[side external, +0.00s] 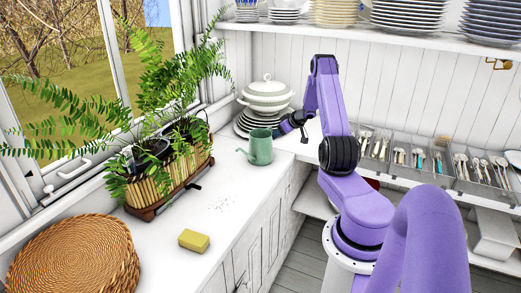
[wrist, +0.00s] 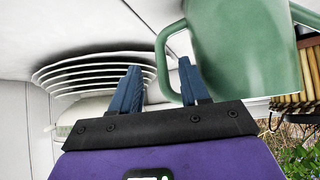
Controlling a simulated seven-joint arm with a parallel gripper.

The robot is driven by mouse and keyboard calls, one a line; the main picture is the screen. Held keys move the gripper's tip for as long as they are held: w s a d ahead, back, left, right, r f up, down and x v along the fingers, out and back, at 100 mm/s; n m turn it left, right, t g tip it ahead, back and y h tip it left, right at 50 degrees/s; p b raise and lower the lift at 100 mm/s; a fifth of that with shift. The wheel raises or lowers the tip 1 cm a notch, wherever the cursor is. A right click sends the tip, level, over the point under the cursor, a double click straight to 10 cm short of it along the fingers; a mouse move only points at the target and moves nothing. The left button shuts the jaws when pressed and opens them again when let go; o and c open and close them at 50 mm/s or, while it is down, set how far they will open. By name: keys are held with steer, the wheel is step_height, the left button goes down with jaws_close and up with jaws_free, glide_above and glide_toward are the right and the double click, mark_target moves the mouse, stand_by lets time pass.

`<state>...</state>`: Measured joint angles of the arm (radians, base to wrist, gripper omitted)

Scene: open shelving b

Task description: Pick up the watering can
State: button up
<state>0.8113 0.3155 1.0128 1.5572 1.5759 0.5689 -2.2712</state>
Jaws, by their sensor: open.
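The green watering can (side external: 259,148) stands upright on the white counter near the corner, its spout pointing left in the side view. In the wrist view the can (wrist: 245,50) is large at the upper right, with its curved handle beside the right finger. My gripper (side external: 281,130) is just right of the can in the side view, at about its rim height.
A stack of white plates (wrist: 90,80) and a lidded tureen (side external: 267,96) stand close behind the can. A planter with ferns (side external: 170,178) is to the left. A yellow sponge (side external: 194,240) and a woven basket (side external: 75,262) lie nearer. Cutlery trays (side external: 430,165) are at right.

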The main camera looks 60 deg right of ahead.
steer(key=shift+x, duration=1.85)
steer(key=shift+w, duration=0.1)
jaws_close()
steer(key=shift+r, duration=0.1)
